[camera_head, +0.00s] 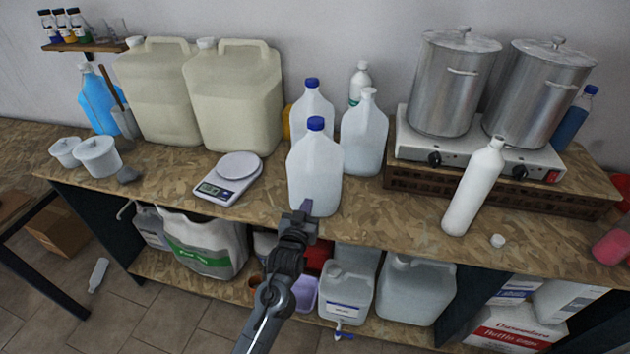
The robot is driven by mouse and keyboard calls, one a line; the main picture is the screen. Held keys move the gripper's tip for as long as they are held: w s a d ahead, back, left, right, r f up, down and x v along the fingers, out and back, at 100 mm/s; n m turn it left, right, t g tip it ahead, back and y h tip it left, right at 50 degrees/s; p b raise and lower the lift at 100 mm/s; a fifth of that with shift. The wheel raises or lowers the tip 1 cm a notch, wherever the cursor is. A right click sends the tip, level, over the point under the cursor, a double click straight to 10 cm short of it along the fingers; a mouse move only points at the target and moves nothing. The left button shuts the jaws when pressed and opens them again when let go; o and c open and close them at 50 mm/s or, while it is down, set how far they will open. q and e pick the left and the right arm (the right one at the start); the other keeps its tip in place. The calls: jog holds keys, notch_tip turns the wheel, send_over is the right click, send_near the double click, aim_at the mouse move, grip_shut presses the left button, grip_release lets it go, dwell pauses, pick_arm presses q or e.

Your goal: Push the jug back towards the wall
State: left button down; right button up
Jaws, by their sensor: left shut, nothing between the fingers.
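A translucent white jug with a blue cap (315,168) stands upright near the front edge of the wooden counter (400,215). My left gripper (305,208) is shut and empty, at the front of this jug's base. It looks very close to the jug, but I cannot tell whether it touches. A second blue-capped jug (312,104) stands behind the first, partly hidden by it. A white-capped jug (364,138) stands to the right of both. The grey wall (330,35) runs behind the counter. My right gripper is not in view.
A kitchen scale (230,178) and two large cream canisters (235,100) stand left of the jugs. A shelf below holds more containers.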

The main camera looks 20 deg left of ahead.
aim_at(312, 193)
pick_arm(q)
jog(key=shift+w+a+f+b, duration=0.1)
jog(key=shift+w+b, duration=0.5)
jog(key=shift+w, duration=0.75)
jog(key=shift+w+a+b, duration=0.1)
jog(key=shift+w+b, duration=1.2)
jog(key=shift+w, duration=0.8)
jog(key=shift+s+r+p, duration=0.2)
jog(key=shift+s+p, duration=0.35)
jog(key=shift+p, duration=0.3)
jog(key=shift+s+f+p, duration=0.1)
jog(key=shift+s+p, duration=0.7)
jog(key=shift+s, duration=0.15)
jog(key=shift+s, duration=0.1)
